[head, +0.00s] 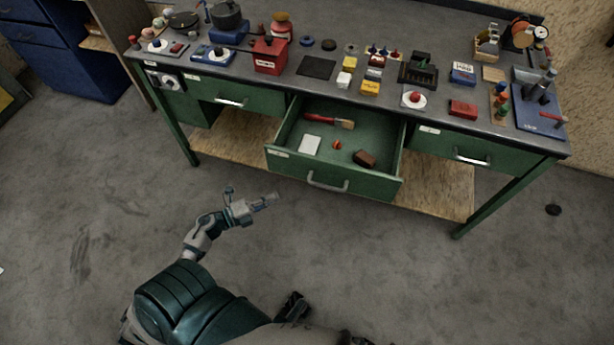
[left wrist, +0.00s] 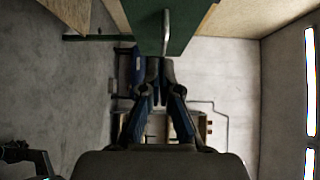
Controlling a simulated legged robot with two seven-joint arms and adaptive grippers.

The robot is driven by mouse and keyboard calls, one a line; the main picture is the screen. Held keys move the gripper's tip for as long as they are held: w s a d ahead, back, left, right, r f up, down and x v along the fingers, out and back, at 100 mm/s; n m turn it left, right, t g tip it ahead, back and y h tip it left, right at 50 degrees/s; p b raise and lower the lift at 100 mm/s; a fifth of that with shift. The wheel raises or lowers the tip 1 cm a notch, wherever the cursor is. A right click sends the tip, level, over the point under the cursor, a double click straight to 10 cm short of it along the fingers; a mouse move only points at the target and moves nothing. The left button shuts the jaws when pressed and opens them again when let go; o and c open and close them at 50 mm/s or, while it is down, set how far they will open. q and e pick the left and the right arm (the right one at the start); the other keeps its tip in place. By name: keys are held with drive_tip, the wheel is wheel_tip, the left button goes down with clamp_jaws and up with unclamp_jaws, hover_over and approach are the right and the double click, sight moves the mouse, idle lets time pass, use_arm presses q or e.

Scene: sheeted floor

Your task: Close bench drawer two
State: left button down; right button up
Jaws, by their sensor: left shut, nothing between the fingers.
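The middle drawer (head: 375,182) of the green bench stands pulled out, with a curved metal handle (head: 327,182) on its front. A red-handled brush, a white card, a small red-orange ball and a brown block lie inside. My left gripper (head: 274,197) is shut and empty, in front of the drawer and left of its handle, apart from it. In the left wrist view the fingers (left wrist: 157,88) point towards the green drawer front (left wrist: 190,22) and its handle (left wrist: 166,35). My right gripper cannot be made out.
The left drawer (head: 250,99) and right drawer (head: 440,146) look shut. The bench top (head: 330,48) is crowded with small items. A wooden shelf (head: 230,140) lies below the drawers. The grey floor before the bench is mostly clear.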

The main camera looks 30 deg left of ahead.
use_arm(q)
approach(308, 172)
drive_tip(key=w+d, duration=0.2)
drive_tip(key=d, duration=0.2)
drive_tip(key=w, duration=0.1)
drive_tip(key=w+b, duration=0.1)
drive_tip(key=w, duration=0.1)
drive_tip(key=shift+w+a, duration=0.2)
drive_tip(key=shift+w, duration=0.05)
drive_tip(key=shift+a, duration=0.1)
use_arm(e)
drive_tip(key=w, duration=0.1)
drive_tip(key=w+a+t, duration=0.1)
drive_tip(key=w+t, duration=0.1)
drive_tip(key=w, duration=0.1)
drive_tip(key=shift+a+r, duration=0.2)
drive_tip(key=shift+a, duration=0.1)
use_arm(q)
drive_tip(key=shift+a, duration=0.1)
use_arm(e)
drive_tip(key=shift+a, duration=0.1)
use_arm(q)
drive_tip(key=shift+w, duration=0.1)
